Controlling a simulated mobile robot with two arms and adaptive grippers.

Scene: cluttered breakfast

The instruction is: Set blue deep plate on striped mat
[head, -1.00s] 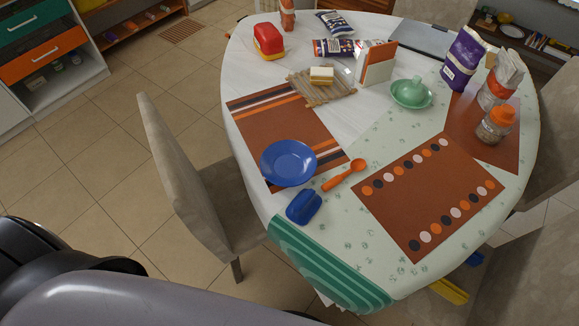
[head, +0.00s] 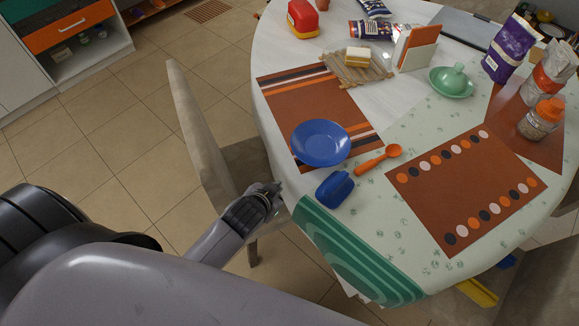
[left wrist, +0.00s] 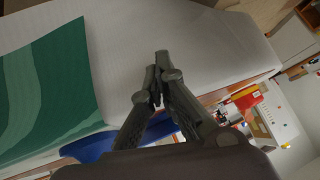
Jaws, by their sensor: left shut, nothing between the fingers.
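The blue deep plate (head: 320,143) lies upright at the near end of the striped mat (head: 296,104), over its near stripes and close to the mat's left edge. The mat is brown with black, orange and white stripes at both ends. My left gripper (head: 275,189) is at the table's left edge, below and left of the plate and apart from it. In the left wrist view its dark fingers (left wrist: 160,72) are together with nothing between them. My right gripper is not in view.
A green mat (head: 355,255) hangs at the near edge. A chair (head: 200,125) stands left of the table. A dotted brown mat (head: 460,190) lies to the right.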

